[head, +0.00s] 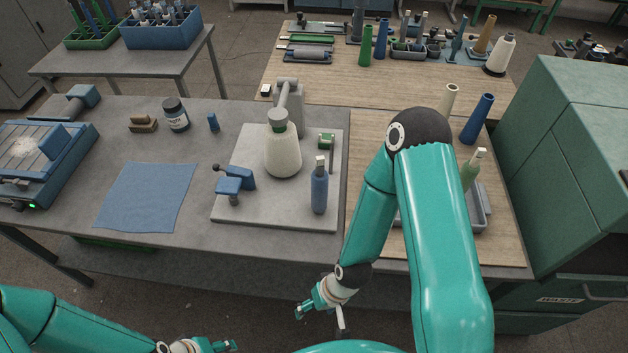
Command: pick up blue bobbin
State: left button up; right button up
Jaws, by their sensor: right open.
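The blue bobbin (319,190) stands upright on the pale base plate (260,212) of the winder, near the plate's front right corner. It has a pale top. My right gripper (312,309) is open and empty, low in front of the bench edge, well short of the bobbin and apart from it. My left gripper (222,346) is at the bottom edge of the head view, partly cut off, far from the bobbin. Its finger opening is too small to judge.
A white yarn cone (282,152) stands behind the bobbin, and a blue clamp-like part (235,180) is to its left. My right arm covers part of a grey tray (479,205) holding a green bobbin (470,174). A blue cloth (145,198) lies left. Green cabinets (575,170) border the right.

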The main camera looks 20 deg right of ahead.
aim_at(319, 178)
jog(key=u, duration=0.6)
jog(key=k, duration=1.45)
jog(key=z, duration=0.6)
jog(key=i, duration=1)
jog(key=u, duration=0.1)
